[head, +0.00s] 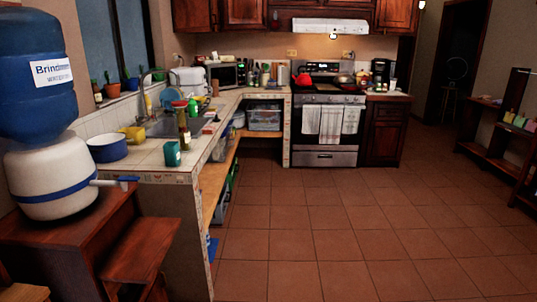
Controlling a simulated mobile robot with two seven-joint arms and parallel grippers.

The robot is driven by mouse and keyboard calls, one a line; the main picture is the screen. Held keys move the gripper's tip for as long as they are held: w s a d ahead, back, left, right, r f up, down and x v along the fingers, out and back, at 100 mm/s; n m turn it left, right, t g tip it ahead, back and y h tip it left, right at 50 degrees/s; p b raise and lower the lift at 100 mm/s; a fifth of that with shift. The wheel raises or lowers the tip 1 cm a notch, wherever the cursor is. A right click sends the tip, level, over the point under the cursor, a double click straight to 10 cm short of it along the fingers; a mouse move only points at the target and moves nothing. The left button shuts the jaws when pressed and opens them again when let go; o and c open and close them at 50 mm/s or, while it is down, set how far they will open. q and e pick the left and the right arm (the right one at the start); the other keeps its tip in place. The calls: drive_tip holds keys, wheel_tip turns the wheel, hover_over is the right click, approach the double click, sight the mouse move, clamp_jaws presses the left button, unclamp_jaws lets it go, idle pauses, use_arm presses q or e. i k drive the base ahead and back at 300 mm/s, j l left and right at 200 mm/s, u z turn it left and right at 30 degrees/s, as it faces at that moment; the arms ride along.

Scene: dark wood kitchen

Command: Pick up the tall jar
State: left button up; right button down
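Neither of my grippers shows in the head view.
A blue-and-white pot (108,148) and a yellow cup (134,134) are left of the jar. A large water dispenser (52,178) stands on a wooden stand in the left foreground, with a wooden stool (142,250) beside it. The tiled floor (320,236) is clear towards the stove (328,122).

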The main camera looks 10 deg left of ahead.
sight(180, 116)
drive_tip(key=i, duration=2.35)
drive_tip(key=i+u, duration=0.3)
drive_tip(key=i+l+u, duration=0.15)
drive_tip(key=i+u, duration=0.15)
drive_tip(key=i, duration=0.05)
